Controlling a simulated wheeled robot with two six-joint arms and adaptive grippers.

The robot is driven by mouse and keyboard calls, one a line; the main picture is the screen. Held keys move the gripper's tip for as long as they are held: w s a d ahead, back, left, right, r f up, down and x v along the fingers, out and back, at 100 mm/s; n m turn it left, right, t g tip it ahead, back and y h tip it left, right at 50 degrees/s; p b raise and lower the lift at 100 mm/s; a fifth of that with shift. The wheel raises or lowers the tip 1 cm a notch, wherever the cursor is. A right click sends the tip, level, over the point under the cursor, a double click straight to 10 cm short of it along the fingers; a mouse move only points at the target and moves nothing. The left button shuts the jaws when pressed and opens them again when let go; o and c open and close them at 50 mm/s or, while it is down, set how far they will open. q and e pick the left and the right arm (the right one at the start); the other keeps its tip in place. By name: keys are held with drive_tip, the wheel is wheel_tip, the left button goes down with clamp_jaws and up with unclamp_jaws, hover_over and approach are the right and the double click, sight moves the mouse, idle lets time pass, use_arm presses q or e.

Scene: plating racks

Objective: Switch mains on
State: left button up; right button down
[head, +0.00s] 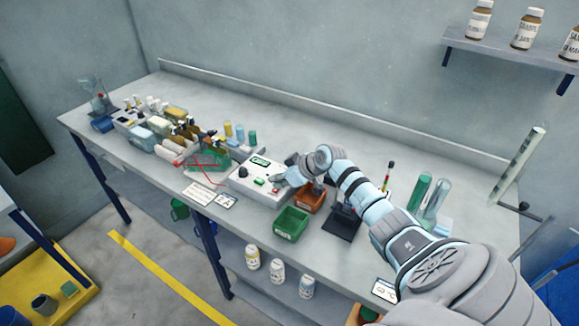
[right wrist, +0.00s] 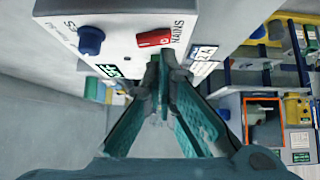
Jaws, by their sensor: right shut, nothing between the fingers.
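A white power supply box (head: 240,184) stands on the bench with a green display, a dark knob and small controls. In the right wrist view its panel (right wrist: 115,28) appears turned, with a red rocker switch (right wrist: 153,38) beside the word MAINS and a blue knob (right wrist: 91,40). My right gripper (head: 279,180) is shut and empty at the box's right side. In the right wrist view its fingertips (right wrist: 160,66) are close to the red switch; I cannot tell whether they touch it. The switch is hard to make out in the head view. My left gripper is not in view.
A green bin (head: 291,224) and an orange bin (head: 310,202) stand right of the box, near a dark stand (head: 342,222). Several bottles and a green rack with red leads crowd the bench to the left. The strip along the back wall is clear.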

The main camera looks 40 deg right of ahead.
drive_tip(key=r, duration=0.1)
drive_tip(key=r+p, duration=0.2)
drive_tip(key=shift+s+a+r, duration=0.1)
drive_tip(key=shift+a, duration=0.15)
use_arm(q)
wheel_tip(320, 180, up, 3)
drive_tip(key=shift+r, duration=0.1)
use_arm(e)
drive_tip(key=s+a+v, duration=0.1)
drive_tip(key=v, duration=0.8)
drive_tip(key=shift+s, duration=0.15)
use_arm(q)
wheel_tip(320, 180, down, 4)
drive_tip(key=b, duration=0.4)
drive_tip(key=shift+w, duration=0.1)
use_arm(e)
drive_tip(key=shift+w+d+r+n+t+h, duration=0.3)
drive_tip(key=shift+w+d+r+n+h, duration=0.2)
drive_tip(key=shift+h, duration=0.2)
drive_tip(key=shift+f, duration=0.1)
